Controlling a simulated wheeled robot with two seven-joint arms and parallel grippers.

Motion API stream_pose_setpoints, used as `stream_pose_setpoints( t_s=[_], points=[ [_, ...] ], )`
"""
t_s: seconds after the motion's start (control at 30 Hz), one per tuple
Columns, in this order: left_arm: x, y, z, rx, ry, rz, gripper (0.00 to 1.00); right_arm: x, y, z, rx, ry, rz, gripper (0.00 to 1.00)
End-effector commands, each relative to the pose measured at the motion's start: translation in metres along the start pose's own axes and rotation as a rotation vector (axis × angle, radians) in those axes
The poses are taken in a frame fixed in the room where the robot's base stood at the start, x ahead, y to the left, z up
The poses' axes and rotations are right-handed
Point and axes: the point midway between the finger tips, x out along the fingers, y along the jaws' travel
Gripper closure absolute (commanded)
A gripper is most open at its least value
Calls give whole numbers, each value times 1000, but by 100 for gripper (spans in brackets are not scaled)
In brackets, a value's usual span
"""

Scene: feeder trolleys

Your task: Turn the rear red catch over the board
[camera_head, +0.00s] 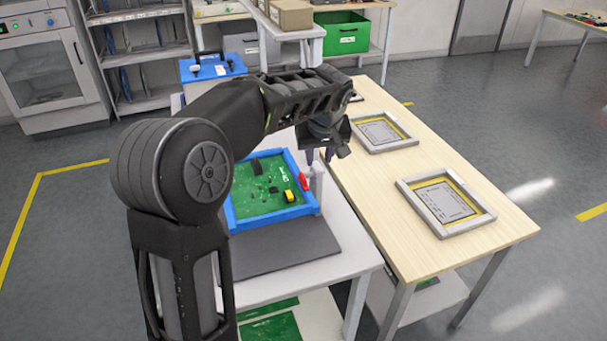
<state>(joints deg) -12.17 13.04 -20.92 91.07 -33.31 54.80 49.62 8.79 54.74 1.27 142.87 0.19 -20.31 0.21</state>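A green circuit board (262,188) lies in a blue frame (272,218) on the near trolley. A red catch (305,181) shows at the frame's right side; I cannot tell which way it is turned. No second red catch is visible; the frame's far right corner is hidden behind my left arm and gripper. My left gripper (319,156) points down over that corner, just beyond the visible catch. Its two fingers look apart, with nothing seen between them. Whether it touches anything cannot be told. My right gripper is out of view.
A dark mat (273,248) lies in front of the frame. A wooden table (400,215) with framed sheets (447,204) adjoins on the right. A blue case (212,68) and a green crate (341,34) stand behind. The floor on the left is free.

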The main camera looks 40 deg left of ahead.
Motion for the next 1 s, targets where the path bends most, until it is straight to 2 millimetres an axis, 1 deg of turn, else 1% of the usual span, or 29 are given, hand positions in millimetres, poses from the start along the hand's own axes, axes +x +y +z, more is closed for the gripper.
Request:
stream_pose_setpoints(
  t_s=[0.03,0.1,0.13,0.23,0.57,0.67,0.77,1.0],
  points=[
    [-5,-12,-2,-49,-10,-44,70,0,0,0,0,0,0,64],
    [-8,-24,1,-104,-26,-91,70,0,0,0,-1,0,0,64],
    [-9,-27,2,-120,-30,-103,70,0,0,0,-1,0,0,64],
    [-9,-30,4,-141,-36,-116,70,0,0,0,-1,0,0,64],
    [-5,-29,5,-137,-39,-115,70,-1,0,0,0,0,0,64],
    [2,-30,5,-137,-39,-114,70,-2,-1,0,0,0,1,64],
    [15,-32,6,-136,-40,-116,70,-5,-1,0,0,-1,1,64],
    [52,-36,7,-136,-40,-116,70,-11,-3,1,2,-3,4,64]
  ],
)
